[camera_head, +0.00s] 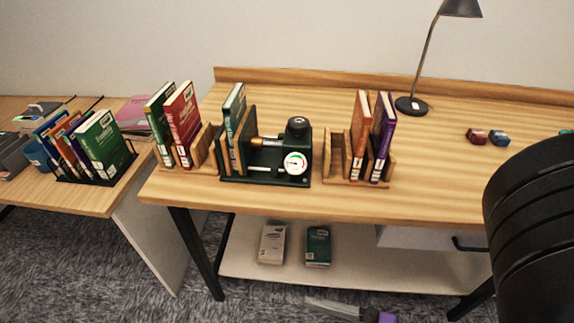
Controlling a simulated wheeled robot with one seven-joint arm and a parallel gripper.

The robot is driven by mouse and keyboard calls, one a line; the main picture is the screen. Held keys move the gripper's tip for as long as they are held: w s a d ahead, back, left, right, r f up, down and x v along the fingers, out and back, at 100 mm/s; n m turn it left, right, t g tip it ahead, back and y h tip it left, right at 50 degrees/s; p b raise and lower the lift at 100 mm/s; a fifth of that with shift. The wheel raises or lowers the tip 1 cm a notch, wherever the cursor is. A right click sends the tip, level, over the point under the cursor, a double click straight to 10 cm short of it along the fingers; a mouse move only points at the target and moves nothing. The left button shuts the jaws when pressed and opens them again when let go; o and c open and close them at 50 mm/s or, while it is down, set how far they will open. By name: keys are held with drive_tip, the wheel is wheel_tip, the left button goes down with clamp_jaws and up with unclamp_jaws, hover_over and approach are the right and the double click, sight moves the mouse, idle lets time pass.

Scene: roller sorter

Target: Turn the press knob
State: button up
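The press (265,176) is a dark green device on the wooden desk, left of its middle. A black round knob (298,124) stands upright on top of its right part. A brass-coloured spindle (266,142) points left from below the knob towards a green book (234,115) held upright in the press between boards. A white round gauge (296,163) with a green mark faces the front. Its needle is too small to read surely. No gripper can be made out, and nothing touches the knob.
Wooden holders with books stand left (203,146) and right (336,152) of the press. A lamp (411,106) stands behind, to the right. A large black ribbed shape (535,235) covers the lower right.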

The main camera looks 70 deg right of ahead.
drive_tip(key=shift+c, duration=0.2)
drive_tip(key=w+d+r+m+t+h+p, duration=0.1)
drive_tip(key=w+d+r+m+h+p, duration=0.2)
drive_tip(key=w+d+r, duration=0.4)
drive_tip(key=w+d+r+m+t+h+p, duration=0.1)
drive_tip(key=w+d+r+h+p, duration=0.3)
drive_tip(key=d, duration=0.5)
drive_tip(key=w+d+r+m+g+h+p, duration=0.1)
drive_tip(key=d+r+m+g+h+p, duration=0.2)
drive_tip(key=d, duration=0.8)
drive_tip(key=d+r+m+g+h+p, duration=0.2)
drive_tip(key=d+r, duration=0.3)
drive_tip(key=d, duration=0.6)
drive_tip(key=n+g+y, duration=0.1)
drive_tip(key=y, duration=0.2)
approach(301, 123)
drive_tip(key=w+d, duration=0.2)
drive_tip(key=w, duration=0.1)
drive_tip(key=shift+d+f+y, duration=0.3)
drive_tip(key=shift+f, duration=0.25)
drive_tip(key=shift+p+x, duration=0.3)
drive_tip(key=shift+x, duration=3.25)
